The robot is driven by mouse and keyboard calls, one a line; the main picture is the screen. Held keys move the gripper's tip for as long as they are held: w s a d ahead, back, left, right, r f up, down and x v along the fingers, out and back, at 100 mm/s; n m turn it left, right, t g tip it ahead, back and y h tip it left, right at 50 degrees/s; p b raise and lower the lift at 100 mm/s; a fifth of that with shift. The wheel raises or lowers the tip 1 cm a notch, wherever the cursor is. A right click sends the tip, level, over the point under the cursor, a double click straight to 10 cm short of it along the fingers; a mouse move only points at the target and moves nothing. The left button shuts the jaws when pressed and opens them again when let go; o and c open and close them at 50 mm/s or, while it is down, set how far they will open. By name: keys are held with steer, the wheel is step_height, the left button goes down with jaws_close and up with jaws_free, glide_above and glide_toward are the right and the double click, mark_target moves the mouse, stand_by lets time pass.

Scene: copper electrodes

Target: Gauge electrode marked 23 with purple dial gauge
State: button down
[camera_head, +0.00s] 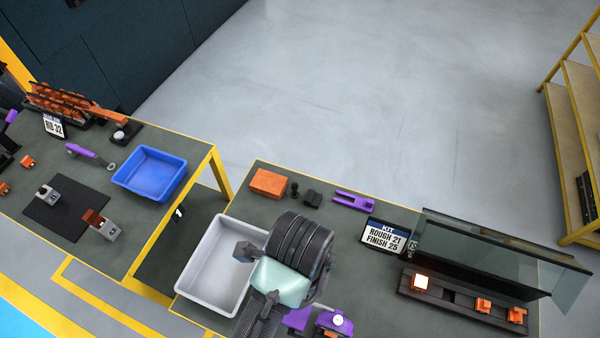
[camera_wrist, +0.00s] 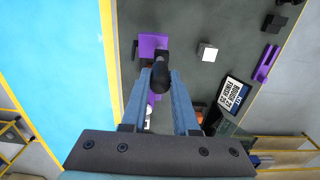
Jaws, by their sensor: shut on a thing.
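My gripper (camera_wrist: 160,82) has its blue fingers shut on a dark rounded thing (camera_wrist: 161,74) in the wrist view; I cannot read any mark on it. Purple parts (camera_wrist: 152,44) show beyond and between the fingers. In the head view, my gripper is largely hidden behind my wrist. A purple dial gauge (camera_head: 333,321) with a white round dial stands at the near edge, right of my wrist, with another purple part (camera_head: 297,318) to its left. On the left table, a grey block with a copper top (camera_head: 101,225) carries a number too small to read surely. Another grey block (camera_head: 47,195) sits behind it.
A white bin (camera_head: 205,268) is left of my wrist, a blue bin (camera_head: 150,172) on the left table. A kit sign (camera_head: 385,238), a dark rack (camera_head: 455,302) with copper pieces and a glass screen (camera_head: 500,255) stand right. A pale-faced block (camera_wrist: 207,52) is on the table.

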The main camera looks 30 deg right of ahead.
steer(key=shift+f+b, duration=2.45)
steer(key=c, duration=0.6)
jaws_free()
step_height(320, 180, up, 13)
